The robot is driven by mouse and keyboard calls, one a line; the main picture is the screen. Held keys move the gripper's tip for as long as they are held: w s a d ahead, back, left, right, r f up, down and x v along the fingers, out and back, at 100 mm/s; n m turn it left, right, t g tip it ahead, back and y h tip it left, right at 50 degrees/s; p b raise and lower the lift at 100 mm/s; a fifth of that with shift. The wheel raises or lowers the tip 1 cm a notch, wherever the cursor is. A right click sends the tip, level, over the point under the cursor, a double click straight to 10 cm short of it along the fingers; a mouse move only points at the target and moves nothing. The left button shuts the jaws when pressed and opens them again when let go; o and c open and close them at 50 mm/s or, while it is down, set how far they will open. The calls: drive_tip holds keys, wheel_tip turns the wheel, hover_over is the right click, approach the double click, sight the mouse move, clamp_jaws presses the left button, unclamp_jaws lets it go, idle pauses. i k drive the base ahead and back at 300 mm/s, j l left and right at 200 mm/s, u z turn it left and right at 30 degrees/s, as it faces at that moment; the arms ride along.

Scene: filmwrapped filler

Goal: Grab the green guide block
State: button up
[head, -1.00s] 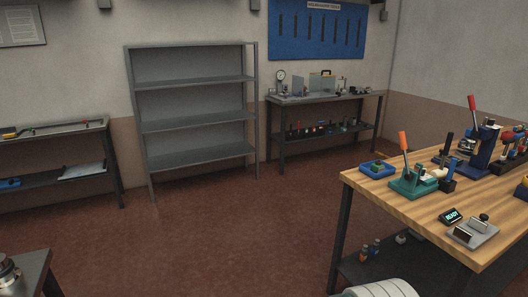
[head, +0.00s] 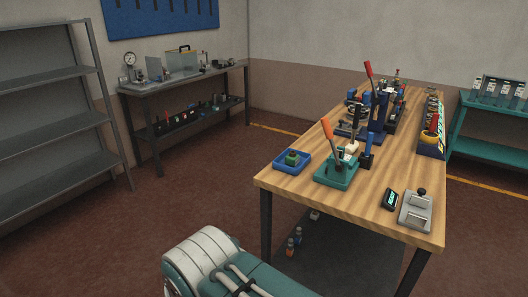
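A small green block (head: 292,158) sits in a shallow blue tray (head: 281,170) at the near left part of the wooden workbench (head: 377,218). It looks like the green guide block, though it is small in view. My gripper is not in view. A white and teal part of my own body shows at the bottom, in front of the bench and apart from the tray.
A teal fixture (head: 336,176) with an orange-handled lever stands right of the tray. A small display (head: 390,200) and a grey metal plate (head: 414,213) lie at the bench's near right. Red-brown floor (head: 165,230) is clear left of the bench.

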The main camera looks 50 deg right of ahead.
sight(292, 161)
drive_tip(key=i+z, duration=0.35)
drive_tip(key=i, duration=0.25)
drive_tip(key=i+j+z, duration=0.2)
drive_tip(key=i+z, duration=0.2)
drive_tip(key=i, duration=0.15)
drive_tip(key=i+z, duration=0.15)
drive_tip(key=z, duration=0.25)
drive_tip(key=i+z, duration=0.2)
drive_tip(key=z, duration=0.2)
drive_tip(key=i+z, duration=0.15)
drive_tip(key=z, duration=0.2)
drive_tip(key=i+j+z, duration=0.15)
drive_tip(key=z, duration=0.25)
drive_tip(key=i+z, duration=0.35)
drive_tip(key=i+j+z, duration=0.1)
drive_tip(key=z, duration=0.2)
drive_tip(key=i+j+z, duration=0.2)
drive_tip(key=z, duration=0.15)
